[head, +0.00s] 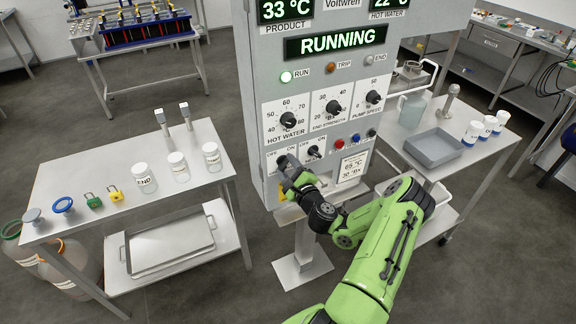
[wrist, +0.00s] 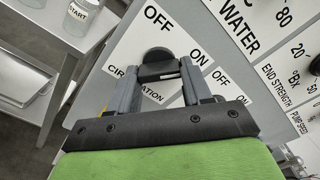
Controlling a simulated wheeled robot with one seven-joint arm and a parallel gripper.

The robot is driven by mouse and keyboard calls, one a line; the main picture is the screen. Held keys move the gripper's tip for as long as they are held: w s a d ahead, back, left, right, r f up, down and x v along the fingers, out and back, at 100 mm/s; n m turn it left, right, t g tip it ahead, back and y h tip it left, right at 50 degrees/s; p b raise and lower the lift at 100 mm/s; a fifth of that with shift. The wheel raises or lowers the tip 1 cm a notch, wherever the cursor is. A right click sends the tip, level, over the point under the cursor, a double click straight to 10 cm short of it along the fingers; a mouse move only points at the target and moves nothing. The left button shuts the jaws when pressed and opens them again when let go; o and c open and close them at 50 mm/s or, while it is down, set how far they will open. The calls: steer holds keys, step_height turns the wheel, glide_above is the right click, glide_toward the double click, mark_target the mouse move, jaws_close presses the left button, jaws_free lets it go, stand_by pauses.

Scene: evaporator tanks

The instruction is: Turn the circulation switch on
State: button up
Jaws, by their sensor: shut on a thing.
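The circulation switch is a black knob (wrist: 157,57) on the grey panel, between the OFF and ON marks in the wrist view, with the part-covered CIRCULATION label below. My gripper (wrist: 160,74) has one finger on each side of the knob and is shut on it. In the head view my gripper (head: 284,166) is at the lower left of the panel and hides most of this switch. I cannot tell exactly which mark the knob points to.
A second OFF/ON switch (head: 313,152) sits just right of my gripper, with dials above. A table (head: 75,205) with jars stands left; another with a grey tray (head: 434,147) stands right.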

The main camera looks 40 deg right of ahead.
steer(key=shift+f+m, duration=0.1)
steer(key=shift+m, duration=0.5)
steer(key=o, duration=1.1)
steer(key=shift+c, duration=0.2)
steer(key=p+v, duration=0.1)
steer(key=v, duration=1.4)
steer(key=shift+s, duration=0.4)
steer(key=shift+a, duration=0.15)
